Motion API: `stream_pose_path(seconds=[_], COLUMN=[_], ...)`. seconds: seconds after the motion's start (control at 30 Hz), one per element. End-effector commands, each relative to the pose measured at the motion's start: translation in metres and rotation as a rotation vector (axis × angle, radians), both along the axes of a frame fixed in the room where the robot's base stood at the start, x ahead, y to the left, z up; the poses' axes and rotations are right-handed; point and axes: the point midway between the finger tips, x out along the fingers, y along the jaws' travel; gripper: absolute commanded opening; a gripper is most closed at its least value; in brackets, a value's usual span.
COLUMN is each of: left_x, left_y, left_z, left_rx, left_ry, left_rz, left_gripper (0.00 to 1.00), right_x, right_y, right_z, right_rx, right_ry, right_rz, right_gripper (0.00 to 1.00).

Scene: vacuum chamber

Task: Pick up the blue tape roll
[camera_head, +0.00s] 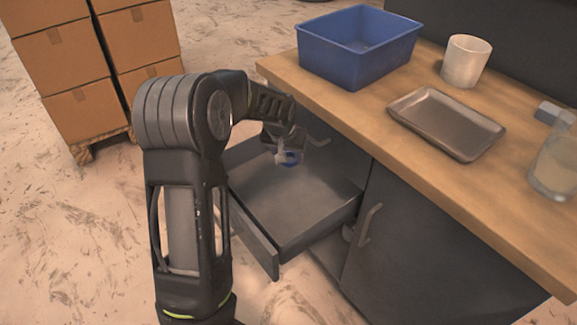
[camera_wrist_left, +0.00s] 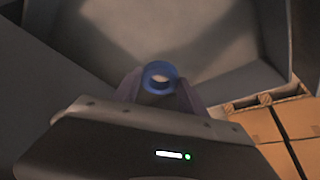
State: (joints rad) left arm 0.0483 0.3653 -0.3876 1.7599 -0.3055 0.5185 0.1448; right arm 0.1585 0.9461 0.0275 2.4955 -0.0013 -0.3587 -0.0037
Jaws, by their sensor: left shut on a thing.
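The blue tape roll (camera_head: 290,159) is small and sits at the tip of my left gripper (camera_head: 288,150), over the open grey drawer (camera_head: 300,200). In the left wrist view the roll (camera_wrist_left: 159,75) shows as a blue ring between the two fingers of my left gripper (camera_wrist_left: 160,88), which are shut on it. The drawer's inside (camera_wrist_left: 200,45) fills the view behind the roll. I cannot tell exactly how far the roll is above the drawer floor. My right gripper is not in view.
The wooden counter (camera_head: 400,145) overhangs the drawer. On it are a blue bin (camera_head: 350,60), a white cup (camera_head: 465,60), a metal tray (camera_head: 447,122) and a clear container (camera_head: 555,165). Cardboard boxes (camera_head: 65,60) stand on a pallet at the left. A cabinet handle (camera_head: 369,224) sticks out beside the drawer.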

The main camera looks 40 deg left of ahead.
Motion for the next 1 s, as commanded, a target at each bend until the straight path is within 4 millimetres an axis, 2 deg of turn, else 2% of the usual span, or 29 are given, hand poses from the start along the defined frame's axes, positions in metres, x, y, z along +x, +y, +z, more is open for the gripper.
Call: stream_pose_path(seconds=[0.03,0.27,0.4,0.6,0.8,1.0], left_x=[-0.013,-0.066,-0.105,-0.147,-0.165,-0.167], left_y=[-0.005,-0.026,-0.041,-0.056,-0.062,-0.063], left_z=[-0.003,-0.002,-0.003,-0.005,-0.005,-0.005], left_rx=[-0.002,-0.004,-0.006,-0.005,-0.003,-0.002], left_ry=[0.008,0.003,0.002,0.003,0.004,0.006], left_rz=[-0.001,-0.003,-0.003,0.001,0.001,0.001], left_gripper=[0.11,0.11,0.11,0.11,0.11,0.11], right_x=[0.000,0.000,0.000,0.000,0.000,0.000], right_y=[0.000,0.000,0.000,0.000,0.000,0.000], right_z=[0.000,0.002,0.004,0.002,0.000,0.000], right_rx=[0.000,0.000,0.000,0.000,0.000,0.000], right_ry=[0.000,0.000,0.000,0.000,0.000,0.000], right_rz=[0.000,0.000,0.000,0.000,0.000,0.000], right_gripper=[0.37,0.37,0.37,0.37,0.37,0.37])
